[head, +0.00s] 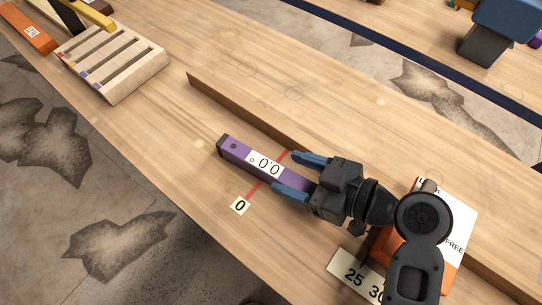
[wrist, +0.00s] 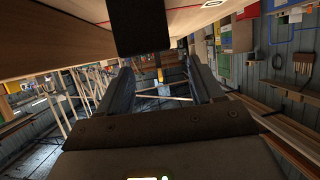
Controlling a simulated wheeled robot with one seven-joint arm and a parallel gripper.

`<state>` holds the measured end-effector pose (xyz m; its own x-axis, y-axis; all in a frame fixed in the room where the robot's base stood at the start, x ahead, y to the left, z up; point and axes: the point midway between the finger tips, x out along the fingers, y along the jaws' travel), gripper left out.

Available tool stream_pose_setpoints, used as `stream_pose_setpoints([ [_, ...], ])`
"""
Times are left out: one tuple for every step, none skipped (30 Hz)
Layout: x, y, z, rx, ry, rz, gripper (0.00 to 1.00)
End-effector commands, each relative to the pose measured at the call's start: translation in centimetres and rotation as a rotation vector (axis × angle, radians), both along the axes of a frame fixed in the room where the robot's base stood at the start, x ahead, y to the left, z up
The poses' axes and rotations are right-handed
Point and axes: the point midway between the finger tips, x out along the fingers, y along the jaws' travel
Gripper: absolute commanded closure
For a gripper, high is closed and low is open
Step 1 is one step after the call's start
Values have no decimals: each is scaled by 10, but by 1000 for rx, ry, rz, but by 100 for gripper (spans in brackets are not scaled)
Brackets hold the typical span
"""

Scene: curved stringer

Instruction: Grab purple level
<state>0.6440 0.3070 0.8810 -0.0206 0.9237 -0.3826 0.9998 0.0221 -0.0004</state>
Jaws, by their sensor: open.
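The purple level (head: 235,150) lies on the wooden bench in the head view, with a dark end cap at its far left end and a white label reading 0.0 upside down. My gripper (head: 284,172) is open, its two blue fingers on either side of the level's right part. I cannot tell whether either finger touches it. The level's right end is hidden by my gripper. In the wrist view, my gripper's fingers (wrist: 163,78) stand apart, and a dark block, perhaps the level's end, shows at the top between them.
A long curved wooden stringer (head: 240,110) runs behind the level. An orange and white box (head: 455,225) sits beneath my arm. A slotted wooden rack (head: 110,65) stands at the upper left. A red line with a 0 tag (head: 240,206) and a 25/30 plate (head: 352,277) mark the bench.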

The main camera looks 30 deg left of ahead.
Motion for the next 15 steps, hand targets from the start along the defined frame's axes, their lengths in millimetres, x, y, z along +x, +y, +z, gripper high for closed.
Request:
stream_pose_setpoints([
  [-1, 4, -1, 0, 0, 3, 34],
  [-1, 6, -1, 0, 1, 4, 34],
  [-1, 10, -3, 0, 1, 4, 34],
  [-1, 13, -4, 0, 0, 3, 34],
  [-1, 16, -5, 0, 0, 3, 34],
  [-1, 20, -6, 0, 0, 3, 34],
  [0, 22, -7, 0, 0, 2, 34],
  [0, 25, -8, 0, 0, 2, 34],
  [-1, 29, -9, 0, 2, 4, 34],
  [-1, 32, -10, 0, 2, 4, 34],
  [0, 36, -11, 0, 2, 4, 34],
  [0, 41, -12, -1, 3, 4, 34],
  [0, 46, -13, 0, 2, 5, 34],
  [0, 50, -15, -1, 2, 5, 34],
  [1, 56, -17, 0, 1, 4, 34],
])
